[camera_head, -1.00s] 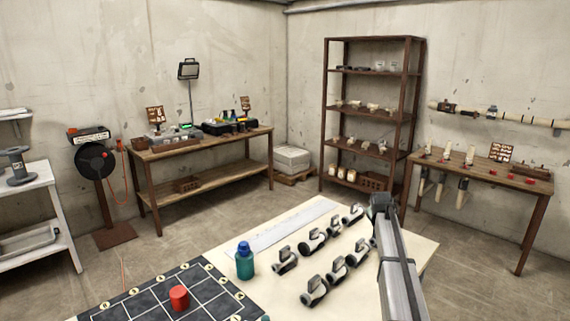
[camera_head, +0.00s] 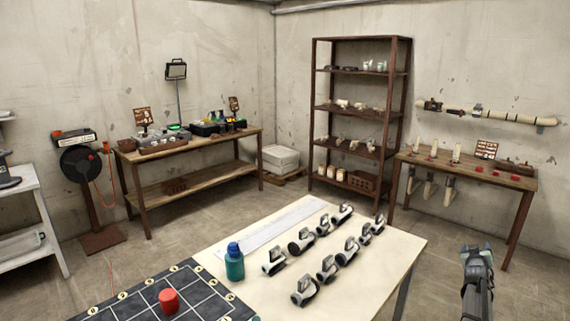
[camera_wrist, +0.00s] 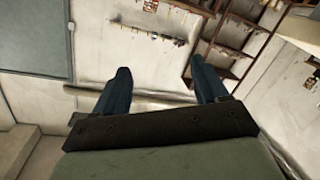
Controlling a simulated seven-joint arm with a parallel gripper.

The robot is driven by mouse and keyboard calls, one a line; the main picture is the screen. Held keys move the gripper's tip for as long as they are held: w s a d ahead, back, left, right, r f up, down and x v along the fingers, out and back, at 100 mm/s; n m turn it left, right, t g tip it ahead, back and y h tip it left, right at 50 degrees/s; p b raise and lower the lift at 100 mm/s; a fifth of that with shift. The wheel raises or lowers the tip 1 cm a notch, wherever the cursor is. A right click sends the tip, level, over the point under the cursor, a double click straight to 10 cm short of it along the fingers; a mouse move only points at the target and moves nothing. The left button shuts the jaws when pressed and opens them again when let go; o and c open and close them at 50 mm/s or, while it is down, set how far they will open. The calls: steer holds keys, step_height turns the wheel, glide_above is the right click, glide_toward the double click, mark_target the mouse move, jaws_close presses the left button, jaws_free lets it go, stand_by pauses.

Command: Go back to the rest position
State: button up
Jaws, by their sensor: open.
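My gripper (camera_wrist: 165,90) shows in the wrist view with its two dark fingers spread apart and nothing between them. In the head view my arm (camera_head: 477,285) stands at the lower right, beyond the right edge of the cream table (camera_head: 385,262) and apart from it. The gripper's fingers cannot be made out in the head view. The wrist view looks out at the wall, with a pipe (camera_wrist: 145,33) and the brown shelf rack (camera_wrist: 235,45) tilted in the picture.
Several grey-and-black pipe fittings (camera_head: 328,268) stand on the cream table beside a teal bottle (camera_head: 234,265). A red cylinder (camera_head: 168,300) sits on the dark grid mat (camera_head: 130,303). A wooden workbench (camera_head: 470,172) stands behind at the right. Open floor (camera_head: 430,235) lies between.

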steer(key=s+a+f+g+y, duration=0.25)
steer(key=a+f, duration=0.55)
steer(key=f, duration=0.4)
steer(key=s+a+f+g+y, duration=0.15)
steer(key=s+a+f, duration=0.25)
steer(key=a+f, duration=0.6)
steer(key=s+a+f+g+y, duration=0.2)
steer(key=s+a+f, duration=0.4)
steer(key=a+f, duration=0.2)
steer(key=s+a+f+g+y, duration=0.1)
steer(key=s+a+f+g, duration=0.2)
steer(key=s+a+f, duration=0.35)
steer(key=s+a+f+g+y, duration=0.2)
steer(key=s+a+f+g, duration=0.1)
steer(key=s+a+f, duration=0.55)
steer(key=s+a+g, duration=0.2)
steer(key=s+a, duration=0.3)
steer(key=s, duration=0.4)
steer(key=s+a+n+g, duration=0.1)
steer(key=s+a+g, duration=0.2)
steer(key=s, duration=0.6)
steer(key=s+a+g+y, duration=0.1)
steer(key=s+a+g, duration=0.1)
steer(key=s+a, duration=0.5)
steer(key=s, duration=0.2)
steer(key=shift+s+a+f+n+g, duration=0.2)
steer(key=shift+s+f+n+g, duration=0.1)
steer(key=shift+s+f, duration=0.1)
